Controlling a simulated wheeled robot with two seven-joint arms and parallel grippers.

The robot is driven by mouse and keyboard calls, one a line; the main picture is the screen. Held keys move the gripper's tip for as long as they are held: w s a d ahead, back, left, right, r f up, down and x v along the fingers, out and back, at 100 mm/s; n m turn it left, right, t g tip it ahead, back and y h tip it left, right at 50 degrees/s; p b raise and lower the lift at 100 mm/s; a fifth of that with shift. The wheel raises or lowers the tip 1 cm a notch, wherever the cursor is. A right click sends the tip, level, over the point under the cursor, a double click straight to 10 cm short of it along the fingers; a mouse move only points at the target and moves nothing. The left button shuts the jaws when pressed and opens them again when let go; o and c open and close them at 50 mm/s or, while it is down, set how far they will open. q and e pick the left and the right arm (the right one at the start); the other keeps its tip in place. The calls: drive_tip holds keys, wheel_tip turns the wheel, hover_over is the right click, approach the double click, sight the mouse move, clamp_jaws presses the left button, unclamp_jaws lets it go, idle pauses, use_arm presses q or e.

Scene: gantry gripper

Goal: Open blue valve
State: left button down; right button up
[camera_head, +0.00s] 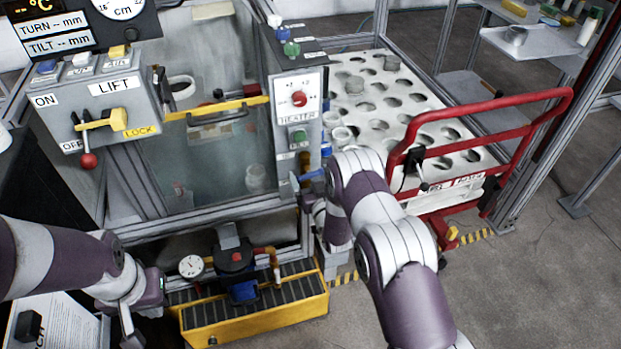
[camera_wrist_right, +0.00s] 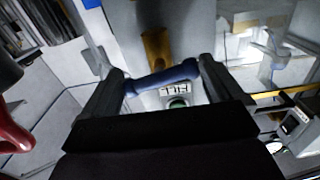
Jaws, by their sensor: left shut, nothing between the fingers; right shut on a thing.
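The blue valve handle (camera_head: 312,174) is a short blue lever on the front right of the tank frame, below the heater panel. In the right wrist view the blue handle (camera_wrist_right: 165,76) lies crosswise between the two dark fingers. My right gripper (camera_head: 306,186) is shut on it; my forearm partly hides the gripper in the head view. The right fingers (camera_wrist_right: 160,88) stand on either side of the handle. My left gripper (camera_head: 150,300) is low at the left, shut and empty, its fingertips hard to make out.
A yellow-edged tray with a pump and gauge (camera_head: 250,315) stands on the floor between my arms. The glass tank (camera_head: 215,165) is behind. A red rail (camera_head: 490,112) borders the perforated white table (camera_head: 385,115) at right. The floor at lower right is clear.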

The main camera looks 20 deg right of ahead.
drive_tip(key=n+b, duration=0.2)
drive_tip(key=n, duration=0.2)
drive_tip(key=shift+f, duration=0.1)
drive_tip(key=n+b, duration=0.1)
drive_tip(key=n, duration=0.3)
drive_tip(key=shift+b, duration=0.3)
drive_tip(key=n+b, duration=0.2)
drive_tip(key=n, duration=0.3)
drive_tip(key=shift+n+b, duration=0.5)
drive_tip(key=shift+n, duration=0.8)
drive_tip(key=shift+r+n, duration=0.2)
drive_tip(key=shift+n, duration=0.1)
drive_tip(key=o, duration=0.7)
drive_tip(key=shift+f, duration=0.1)
drive_tip(key=s, duration=1.2)
drive_tip(key=shift+s+d, duration=0.15)
drive_tip(key=shift+s, duration=0.15)
